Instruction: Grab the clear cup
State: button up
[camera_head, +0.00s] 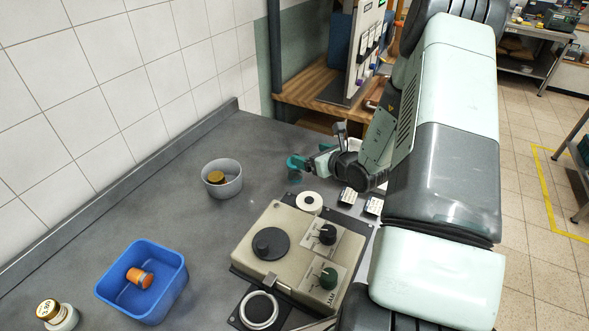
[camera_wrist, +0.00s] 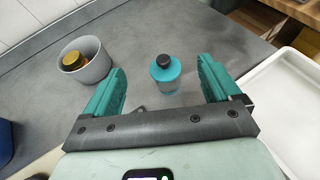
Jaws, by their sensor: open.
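I cannot make out a clear cup in either view. My gripper (camera_head: 309,161) is over the grey worktop, with its teal fingers apart and nothing held. In the wrist view, a teal bottle with a black cap (camera_wrist: 165,73) stands on the worktop, framed between the open fingers of my gripper (camera_wrist: 162,66); whether it is level with the fingertips I cannot tell. A grey round bowl (camera_head: 236,186) holds a gold-lidded jar (camera_head: 216,177). The bowl (camera_wrist: 95,73) also shows left of my fingers in the wrist view, with the jar (camera_wrist: 72,59) in it.
A blue bin (camera_head: 174,291) holds an orange jar (camera_head: 139,278). A white-labelled jar (camera_head: 57,314) stands at lower left. A beige device with knobs (camera_head: 258,268) and a white ring (camera_head: 309,202) lie near my arm. A white tray (camera_wrist: 285,105) is at right. The worktop's middle is clear.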

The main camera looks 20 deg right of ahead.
aim_at(296, 171)
notch_tip(296, 171, down, 6)
jog(key=shift+f, duration=0.1)
jog(key=shift+w+a+f, duration=0.1)
jog(key=shift+w+f, duration=0.1)
jog(key=shift+w, duration=0.05)
jog(key=x, duration=1)
jog(key=shift+w, duration=0.15)
jog(key=c, duration=1)
jog(key=shift+c, duration=0.2)
